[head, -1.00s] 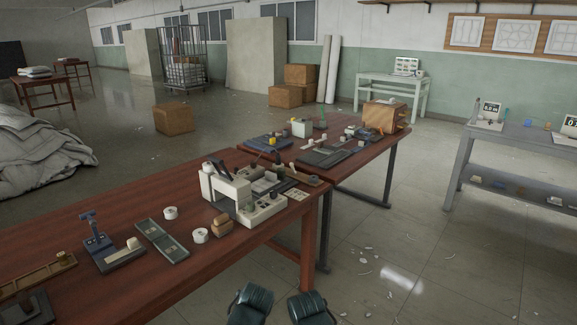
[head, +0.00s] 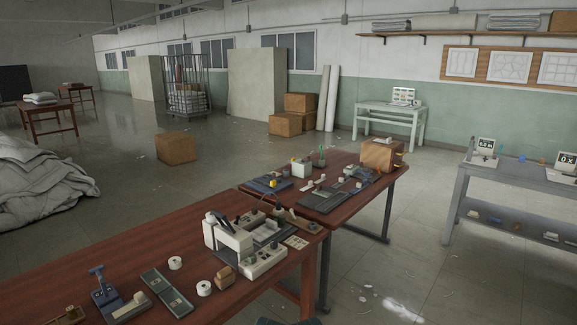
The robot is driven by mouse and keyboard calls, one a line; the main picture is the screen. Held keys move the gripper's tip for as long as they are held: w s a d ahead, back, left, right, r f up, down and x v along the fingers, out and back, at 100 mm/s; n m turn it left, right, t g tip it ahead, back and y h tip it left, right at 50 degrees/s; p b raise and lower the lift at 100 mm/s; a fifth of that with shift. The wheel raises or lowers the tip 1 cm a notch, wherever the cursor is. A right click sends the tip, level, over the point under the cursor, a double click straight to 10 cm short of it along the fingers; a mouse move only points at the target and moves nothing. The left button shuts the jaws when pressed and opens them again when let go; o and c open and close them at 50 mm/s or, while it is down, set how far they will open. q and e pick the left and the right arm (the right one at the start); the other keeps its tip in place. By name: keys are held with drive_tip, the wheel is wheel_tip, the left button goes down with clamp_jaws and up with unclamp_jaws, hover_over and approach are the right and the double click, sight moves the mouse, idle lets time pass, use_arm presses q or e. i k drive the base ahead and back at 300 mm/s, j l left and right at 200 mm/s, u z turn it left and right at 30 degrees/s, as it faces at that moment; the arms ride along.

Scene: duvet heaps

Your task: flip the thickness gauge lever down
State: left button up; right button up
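I cannot tell for certain which device is the thickness gauge. A blue device with an upright T-shaped handle (head: 99,285) stands at the front left of the near brown table. A white machine (head: 230,241) with a raised dark lever-like part (head: 222,221) stands near that table's right end. On the grey table at the right are two white display units, one towards the back (head: 485,147) and one at the right edge (head: 566,163); their readings are too small to read surely. Neither of my grippers shows; only a dark piece shows at the bottom edge.
The near brown table (head: 110,257) holds white rolls (head: 175,263) and a green-grey plate (head: 166,292). The grey table (head: 520,172) stands apart. Floor (head: 425,262) between them is open, with scattered white scraps.

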sight(96, 269)
drive_tip(key=u, duration=1.35)
